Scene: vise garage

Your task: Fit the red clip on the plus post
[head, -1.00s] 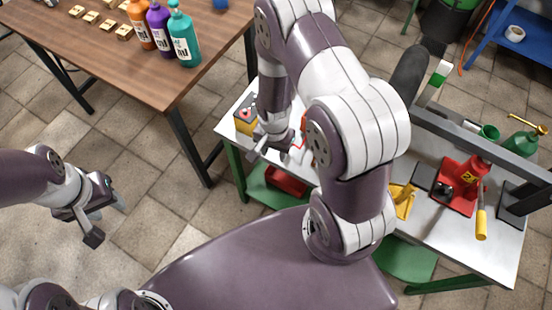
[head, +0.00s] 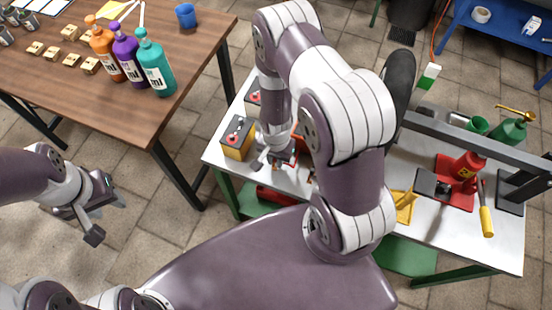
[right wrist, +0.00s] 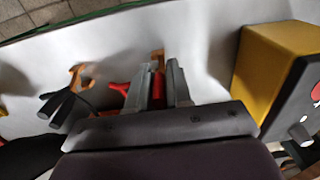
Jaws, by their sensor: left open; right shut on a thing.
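The yellow battery with a dark top (head: 238,138) stands on the white workbench at its left end, and it shows large at the right edge of the right wrist view (right wrist: 280,75). A red mark (right wrist: 316,93) and a grey post (right wrist: 300,133) show on its dark face; I cannot tell which post is plus. My right gripper (head: 273,160) is beside the battery, apart from it, low over the bench. Its fingers (right wrist: 160,82) are shut on the red clip (right wrist: 122,88), mostly hidden between them. My left gripper (head: 92,215) is open and empty above the floor.
An orange clip with black handles (right wrist: 72,88) lies on the bench beside the right gripper. A second battery (head: 252,94) stands behind the first. The red jack (head: 462,172) and yellow stand (head: 405,206) are farther right. A wooden table with bottles (head: 155,68) is at left.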

